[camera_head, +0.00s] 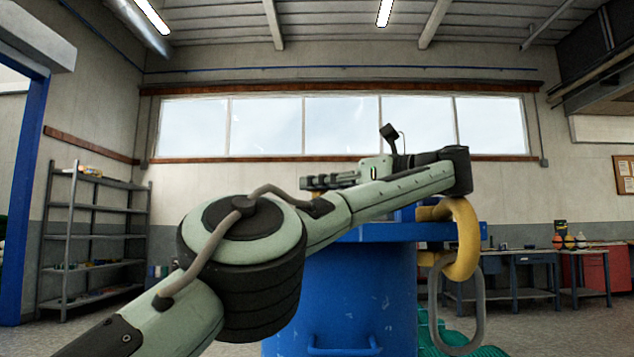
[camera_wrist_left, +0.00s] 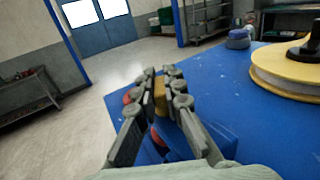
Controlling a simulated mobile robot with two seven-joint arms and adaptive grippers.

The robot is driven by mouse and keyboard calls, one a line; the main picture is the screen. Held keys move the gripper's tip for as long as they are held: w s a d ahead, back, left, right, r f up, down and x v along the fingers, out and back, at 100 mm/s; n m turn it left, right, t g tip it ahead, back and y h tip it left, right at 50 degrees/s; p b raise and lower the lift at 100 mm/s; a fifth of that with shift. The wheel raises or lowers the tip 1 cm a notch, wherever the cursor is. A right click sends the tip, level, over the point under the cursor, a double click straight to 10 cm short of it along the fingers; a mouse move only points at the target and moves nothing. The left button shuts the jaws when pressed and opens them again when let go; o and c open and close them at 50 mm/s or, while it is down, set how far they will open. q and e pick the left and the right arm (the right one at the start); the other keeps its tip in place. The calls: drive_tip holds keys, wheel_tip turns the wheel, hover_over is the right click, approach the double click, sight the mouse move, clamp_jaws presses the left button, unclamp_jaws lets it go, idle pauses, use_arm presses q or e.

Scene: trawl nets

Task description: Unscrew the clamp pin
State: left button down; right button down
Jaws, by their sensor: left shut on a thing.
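My left gripper (camera_head: 312,182) shows in the head view above the blue stand, its fingers pointing left. In the left wrist view the left gripper (camera_wrist_left: 160,88) is shut on a small ochre piece, which I take to be the clamp pin (camera_wrist_left: 160,97). Only a narrow part of it shows between the fingertips. A red part (camera_wrist_left: 157,138) and a blue part show below it between the fingers, at the edge of the blue top. How the pin sits in the clamp is hidden. My right gripper is not in view.
The blue stand (camera_head: 340,290) fills the middle. A yellow ring (camera_head: 467,240) with a grey link (camera_head: 478,300) hangs at its right. A yellow disc (camera_wrist_left: 290,75) with a black knob sits on the blue top. Shelves (camera_head: 95,235) stand left, workbenches (camera_head: 530,270) right. Floor beyond the edge is clear.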

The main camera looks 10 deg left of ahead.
use_arm(q)
drive_tip(key=shift+f, duration=0.25)
drive_tip(key=c, duration=1.6)
unclamp_jaws()
drive_tip(key=shift+r, duration=0.15)
